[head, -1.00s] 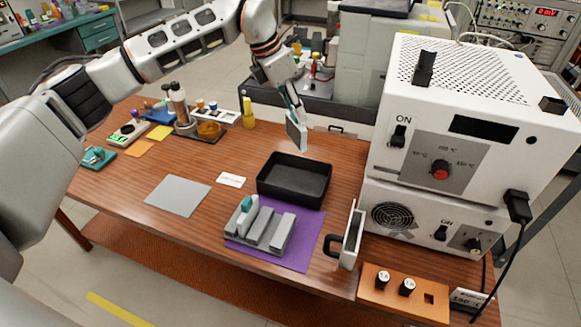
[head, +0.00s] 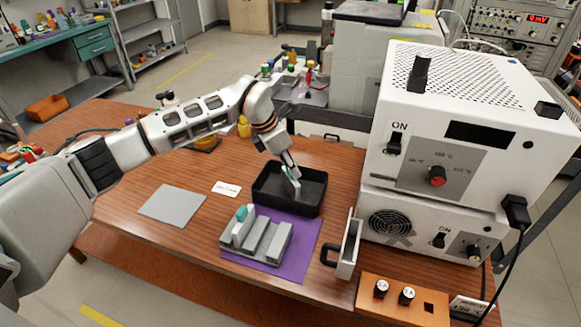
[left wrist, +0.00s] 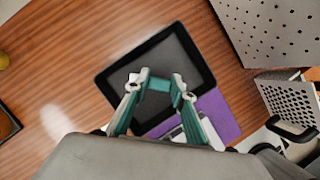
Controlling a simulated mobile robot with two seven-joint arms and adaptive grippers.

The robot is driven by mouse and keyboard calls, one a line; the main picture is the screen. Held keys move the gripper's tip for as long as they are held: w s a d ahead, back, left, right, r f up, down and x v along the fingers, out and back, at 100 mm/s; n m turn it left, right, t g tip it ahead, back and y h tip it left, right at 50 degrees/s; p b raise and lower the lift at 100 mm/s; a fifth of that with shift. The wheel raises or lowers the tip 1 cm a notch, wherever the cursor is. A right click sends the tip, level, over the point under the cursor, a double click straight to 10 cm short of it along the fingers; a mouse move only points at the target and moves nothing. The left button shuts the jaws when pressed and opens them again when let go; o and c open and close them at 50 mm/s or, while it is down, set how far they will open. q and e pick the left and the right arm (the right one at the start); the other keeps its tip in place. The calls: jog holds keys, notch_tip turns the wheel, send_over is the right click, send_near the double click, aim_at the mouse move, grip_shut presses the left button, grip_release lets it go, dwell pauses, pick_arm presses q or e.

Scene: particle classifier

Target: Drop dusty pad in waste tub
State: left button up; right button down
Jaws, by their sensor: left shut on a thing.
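The dusty pad (head: 291,185) is a thin pale grey plate, held upright and slightly tilted in my left gripper (head: 287,166). The gripper is shut on it, and the pad's lower part is inside the outline of the black waste tub (head: 285,206). I cannot tell whether the pad touches the tub floor. In the left wrist view, the left gripper (left wrist: 158,84) is over the tub (left wrist: 190,62), its fingertips closed on a teal piece that appears to be the pad's grip. My right gripper is not in view.
A grey rack (head: 256,240) stands on a purple mat (head: 302,250) in front of the tub. A small open drawer or door with a black handle (head: 349,247) stands right of it, beside the white oven (head: 440,130).

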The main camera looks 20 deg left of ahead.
pick_arm(q)
jog(key=shift+f, duration=0.15)
jog(key=o, duration=1.1)
jog(key=shift+f, duration=0.1)
jog(key=shift+a+r, duration=0.1)
jog(key=shift+r, duration=0.3)
jog(key=v, duration=1.1)
jog(key=shift+s+r+p, duration=0.2)
jog(key=shift+p, duration=0.15)
